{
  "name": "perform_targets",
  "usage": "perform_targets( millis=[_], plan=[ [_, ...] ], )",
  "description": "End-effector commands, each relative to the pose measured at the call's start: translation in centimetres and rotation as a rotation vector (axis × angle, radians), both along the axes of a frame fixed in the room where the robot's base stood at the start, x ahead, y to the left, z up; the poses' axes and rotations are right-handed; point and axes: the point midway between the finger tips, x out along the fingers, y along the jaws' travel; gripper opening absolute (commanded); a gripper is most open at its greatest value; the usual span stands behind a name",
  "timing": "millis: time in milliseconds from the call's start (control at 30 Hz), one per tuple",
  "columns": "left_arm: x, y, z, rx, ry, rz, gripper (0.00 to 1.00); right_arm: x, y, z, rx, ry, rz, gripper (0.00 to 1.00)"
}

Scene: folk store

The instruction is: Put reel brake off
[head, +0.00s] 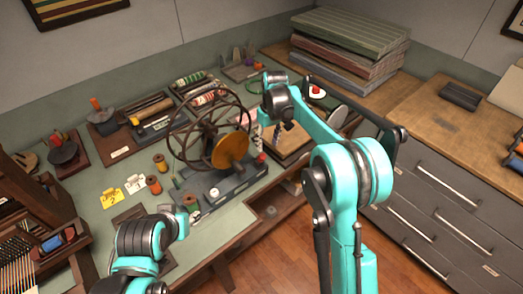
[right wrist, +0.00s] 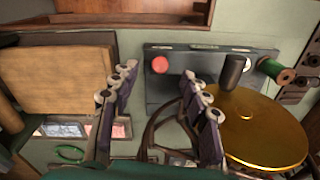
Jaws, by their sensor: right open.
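The reel stand has a dark wheel frame (head: 195,130) with a round orange-gold disc (head: 231,151) on a grey base (head: 232,188). In the right wrist view the gold disc (right wrist: 262,130) is at the right and the grey base (right wrist: 200,63) at the top. A red round knob (right wrist: 160,64) sits on the base, and a black upright handle (right wrist: 233,70) stands to its right. I cannot tell which part is the brake. My right gripper (right wrist: 158,78) is open and empty, its fingers on either side of the knob in the picture. My left gripper's fingers are not visible.
A wooden board (right wrist: 57,80) lies left of the right gripper. Thread spools (head: 154,185) and yellow number tags (head: 111,197) stand on the green bench left of the reel. Stacked cloth (head: 345,45) stands at the back. A drawer cabinet (head: 435,190) is at the right.

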Motion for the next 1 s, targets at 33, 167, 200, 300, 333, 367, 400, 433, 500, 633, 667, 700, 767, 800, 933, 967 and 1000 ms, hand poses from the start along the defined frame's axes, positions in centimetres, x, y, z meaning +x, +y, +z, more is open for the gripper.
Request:
perform_targets(
  millis=[33,167,200,300,333,367,400,433,500,633,667,700,767,800,933,967,1000],
  plan=[
    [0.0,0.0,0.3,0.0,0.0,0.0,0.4,0.6,0.4,-0.7,0.0,0.014,0.012,0.46],
    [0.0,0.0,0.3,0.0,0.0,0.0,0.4,1.2,1.0,-1.9,-0.002,0.035,0.031,0.46],
    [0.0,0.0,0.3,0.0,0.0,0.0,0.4,1.3,1.1,-2.2,-0.002,0.038,0.034,0.46],
    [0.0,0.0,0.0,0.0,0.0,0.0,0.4,1.3,1.1,-3.4,-0.002,0.039,0.035,0.46],
    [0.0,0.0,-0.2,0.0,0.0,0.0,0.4,1.3,1.2,-3.8,-0.002,0.039,0.035,0.46],
    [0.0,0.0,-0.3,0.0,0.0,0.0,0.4,1.2,1.2,-4.3,-0.002,0.039,0.035,0.46],
    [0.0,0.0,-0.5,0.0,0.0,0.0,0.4,1.2,1.2,-5.0,-0.002,0.039,0.034,0.46],
    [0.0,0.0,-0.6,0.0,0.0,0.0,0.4,1.2,1.3,-5.6,-0.002,0.039,0.034,0.46],
    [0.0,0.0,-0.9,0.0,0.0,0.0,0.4,1.2,1.3,-6.8,-0.001,0.039,0.034,0.46],
    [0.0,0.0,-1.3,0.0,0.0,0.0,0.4,1.1,1.4,-8.6,-0.001,0.039,0.033,0.46],
    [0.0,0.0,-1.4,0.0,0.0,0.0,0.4,1.1,1.4,-8.9,-0.001,0.039,0.033,0.46],
    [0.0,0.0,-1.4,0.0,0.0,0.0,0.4,1.1,1.5,-9.2,-0.002,0.038,0.033,0.46],
    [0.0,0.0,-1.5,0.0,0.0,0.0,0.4,1.0,1.5,-9.6,-0.002,0.038,0.033,0.46],
    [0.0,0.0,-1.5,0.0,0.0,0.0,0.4,1.0,1.5,-9.7,-0.002,0.038,0.033,0.46],
    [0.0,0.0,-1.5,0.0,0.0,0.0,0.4,1.0,1.5,-9.8,-0.002,0.038,0.033,0.46],
    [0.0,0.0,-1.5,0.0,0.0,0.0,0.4,1.0,1.5,-9.8,-0.002,0.038,0.033,0.46],
    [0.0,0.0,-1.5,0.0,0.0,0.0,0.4,1.0,1.5,-9.8,-0.002,0.038,0.033,0.46]
  ],
)
